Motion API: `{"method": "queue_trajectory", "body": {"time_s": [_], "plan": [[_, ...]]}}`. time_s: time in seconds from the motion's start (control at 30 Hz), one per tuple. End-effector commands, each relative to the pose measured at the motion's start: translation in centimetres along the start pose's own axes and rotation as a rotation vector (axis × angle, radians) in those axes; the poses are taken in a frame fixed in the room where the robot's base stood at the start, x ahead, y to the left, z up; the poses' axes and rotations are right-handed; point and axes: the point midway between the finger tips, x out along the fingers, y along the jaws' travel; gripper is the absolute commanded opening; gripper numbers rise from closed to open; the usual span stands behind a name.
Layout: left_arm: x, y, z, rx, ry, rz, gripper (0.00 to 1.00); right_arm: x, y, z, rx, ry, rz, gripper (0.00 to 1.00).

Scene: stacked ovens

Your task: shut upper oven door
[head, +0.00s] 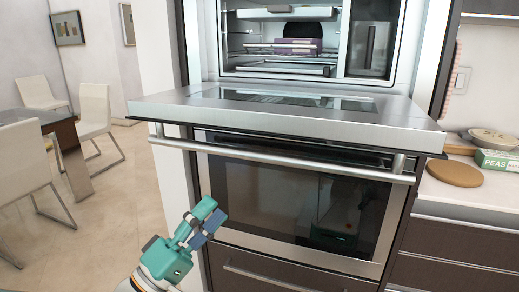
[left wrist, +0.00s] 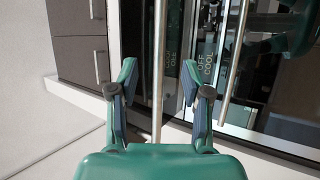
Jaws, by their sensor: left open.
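The upper oven door (head: 290,120) is folded down flat, and the upper oven (head: 280,45) above it is open. A long metal bar handle (head: 285,162) runs just below the door's front edge. My left gripper (head: 212,212) is open and empty, below the handle, in front of the left edge of the lower oven. In the left wrist view the open fingers (left wrist: 158,75) point at the oven front. A metal bar (left wrist: 159,45) shows in the gap between them; I cannot tell how far beyond the fingertips it is. My right gripper is not in view.
The lower oven door (head: 290,205) is shut, with a drawer (head: 280,275) under it. A counter at the right holds a round wooden board (head: 454,173) and a green peas box (head: 497,161). Chairs (head: 95,110) and a table stand at the left. The floor between is clear.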

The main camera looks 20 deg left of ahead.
Motion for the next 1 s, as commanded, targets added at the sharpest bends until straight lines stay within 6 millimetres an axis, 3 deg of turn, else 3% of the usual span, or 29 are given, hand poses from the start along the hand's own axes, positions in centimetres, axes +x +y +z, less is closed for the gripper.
{"method": "queue_trajectory", "body": {"time_s": [0.6,0.8,1.0], "plan": [[12.5,0.1,0.0,0.000,0.000,-0.001,0.48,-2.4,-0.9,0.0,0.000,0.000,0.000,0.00],[14.5,-0.1,-0.1,0.001,0.003,-0.003,0.48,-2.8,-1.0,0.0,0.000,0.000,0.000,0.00],[15.0,-0.1,-0.1,0.001,0.003,-0.003,0.48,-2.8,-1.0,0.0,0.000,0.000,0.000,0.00]]}}
